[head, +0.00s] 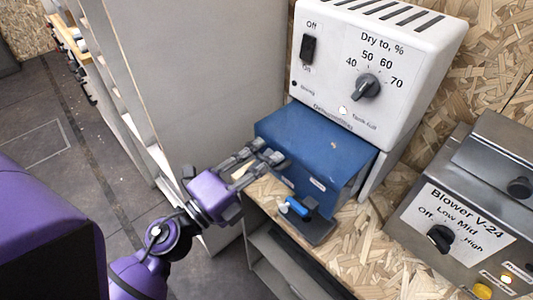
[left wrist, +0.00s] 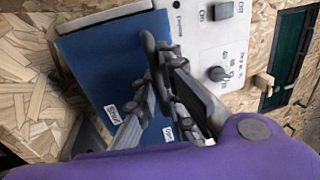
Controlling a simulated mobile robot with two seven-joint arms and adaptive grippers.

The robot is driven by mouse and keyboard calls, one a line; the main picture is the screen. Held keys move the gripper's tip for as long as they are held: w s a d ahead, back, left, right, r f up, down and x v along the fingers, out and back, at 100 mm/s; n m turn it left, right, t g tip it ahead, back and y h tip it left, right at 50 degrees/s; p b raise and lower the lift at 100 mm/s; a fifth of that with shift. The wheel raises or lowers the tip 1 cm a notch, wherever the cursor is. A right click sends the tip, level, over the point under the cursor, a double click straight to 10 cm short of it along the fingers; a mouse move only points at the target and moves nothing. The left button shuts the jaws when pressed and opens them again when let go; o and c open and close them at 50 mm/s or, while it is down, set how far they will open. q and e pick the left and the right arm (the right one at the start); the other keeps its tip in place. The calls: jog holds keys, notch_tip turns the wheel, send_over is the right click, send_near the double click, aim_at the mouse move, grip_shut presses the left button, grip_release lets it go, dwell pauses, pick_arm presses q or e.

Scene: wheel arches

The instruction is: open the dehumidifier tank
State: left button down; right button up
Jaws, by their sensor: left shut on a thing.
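The dehumidifier is a white housing (head: 375,60) with a switch and a dial. Its blue tank (head: 315,145) juts out below the housing, with its top face showing. My left gripper (head: 262,158) is at the tank's left front side, shut on a dark handle-like part. In the left wrist view the gripper (left wrist: 160,85) closes around that dark part (left wrist: 149,45) in front of the blue tank (left wrist: 95,60). Two small white labels show on the tank there. The fingers hide much of the held part. My right gripper is not in view.
A grey plate with a blue lever (head: 298,208) sits on the chipboard top (head: 355,235) just in front of the tank. A grey blower box (head: 470,215) stands at the right. A tall pale panel (head: 195,80) rises behind my left gripper. Open floor lies at the left.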

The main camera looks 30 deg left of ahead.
pick_arm(q)
jog(key=c, duration=2.1)
grip_release()
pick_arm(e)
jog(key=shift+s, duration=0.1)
pick_arm(q)
jog(key=v, duration=1.2)
jog(key=shift+f, duration=0.1)
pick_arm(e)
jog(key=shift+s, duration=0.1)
pick_arm(q)
jog(key=shift+a, duration=0.1)
